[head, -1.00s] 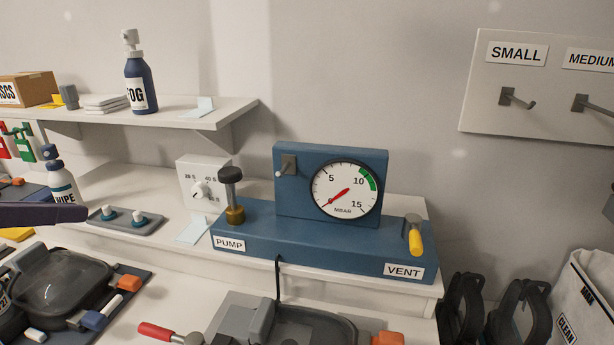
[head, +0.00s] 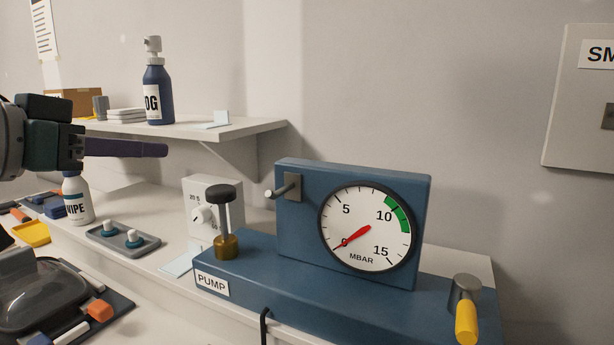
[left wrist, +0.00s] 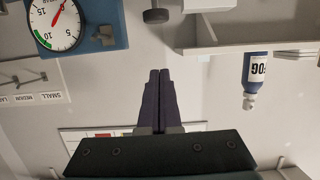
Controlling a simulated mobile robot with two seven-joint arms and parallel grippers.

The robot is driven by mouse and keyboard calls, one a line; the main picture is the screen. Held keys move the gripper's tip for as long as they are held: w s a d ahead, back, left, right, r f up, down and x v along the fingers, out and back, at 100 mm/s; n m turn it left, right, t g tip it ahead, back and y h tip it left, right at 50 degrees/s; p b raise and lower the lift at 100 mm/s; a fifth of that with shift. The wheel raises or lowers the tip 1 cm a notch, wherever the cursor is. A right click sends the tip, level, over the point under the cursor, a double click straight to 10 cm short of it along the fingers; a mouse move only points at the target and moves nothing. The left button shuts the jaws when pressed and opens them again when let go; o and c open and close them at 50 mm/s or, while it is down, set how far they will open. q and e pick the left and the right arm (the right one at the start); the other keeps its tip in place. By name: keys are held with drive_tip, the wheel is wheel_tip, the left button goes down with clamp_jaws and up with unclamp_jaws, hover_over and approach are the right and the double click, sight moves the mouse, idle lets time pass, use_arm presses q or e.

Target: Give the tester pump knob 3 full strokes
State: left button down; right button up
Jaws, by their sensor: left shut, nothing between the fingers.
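The blue tester (head: 300,275) stands on the bench with a round gauge (head: 366,229), its red needle at the low end near 0. The pump knob (head: 222,193) is a black cap on a grey rod, raised above a brass collar beside the PUMP label (head: 213,284). My left gripper (head: 165,150) is shut and empty, up and left of the knob and apart from it. In the left wrist view the shut fingers (left wrist: 160,75) point toward the black knob (left wrist: 156,16), with a gap between. My right gripper is not in view.
A yellow-handled vent lever (head: 466,322) is at the tester's right end. A shelf (head: 250,127) holds a FOG bottle (head: 158,95) behind my gripper. A WIPE bottle (head: 78,198), a grey tray (head: 124,245) and a white dial box (head: 200,205) stand left of the tester.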

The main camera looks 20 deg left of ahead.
use_arm(q)
hover_over(209, 192)
wheel_tip(209, 192, down, 2)
drive_tip(key=shift+f+p, duration=0.1)
drive_tip(key=shift+p, duration=0.35)
drive_tip(key=shift+s+f, duration=0.2)
drive_tip(key=shift+f, duration=1.95)
drive_tip(key=shift+f, duration=0.1)
